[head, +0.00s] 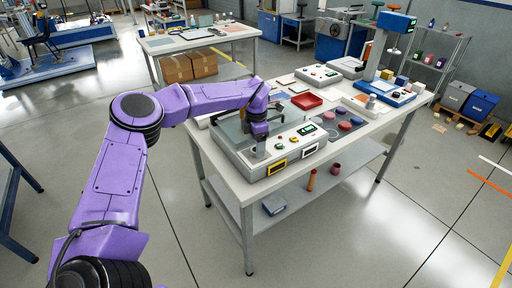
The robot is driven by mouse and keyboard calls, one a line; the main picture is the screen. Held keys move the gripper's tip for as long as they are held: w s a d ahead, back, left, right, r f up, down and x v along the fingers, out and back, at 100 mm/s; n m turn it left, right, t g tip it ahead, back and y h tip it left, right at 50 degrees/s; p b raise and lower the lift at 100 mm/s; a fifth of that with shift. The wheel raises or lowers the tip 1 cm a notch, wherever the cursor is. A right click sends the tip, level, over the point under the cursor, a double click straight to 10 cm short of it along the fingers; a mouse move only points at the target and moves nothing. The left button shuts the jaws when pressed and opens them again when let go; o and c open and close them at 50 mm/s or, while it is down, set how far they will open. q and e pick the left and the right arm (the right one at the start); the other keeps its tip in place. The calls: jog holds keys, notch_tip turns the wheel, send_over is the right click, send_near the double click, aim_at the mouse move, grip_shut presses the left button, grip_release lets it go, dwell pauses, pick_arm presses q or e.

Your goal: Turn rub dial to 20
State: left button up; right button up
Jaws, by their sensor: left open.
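A light grey test machine (240,160) sits at the near left end of the white workbench. My left gripper (259,146) points down over the left part of the top panel, left of the buttons. It is open, with its fingertips close to the panel. The rub dial cannot be made out clearly; the gripper covers that part of the panel. I cannot tell whether the fingers touch anything. My right gripper is not in view.
The workbench (232,190) has a lower shelf with small items. Open floor lies in front.

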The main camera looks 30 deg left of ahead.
pick_arm(q)
notch_tip(320, 180, up, 9)
jog(key=b, duration=0.1)
dwell(0.5)
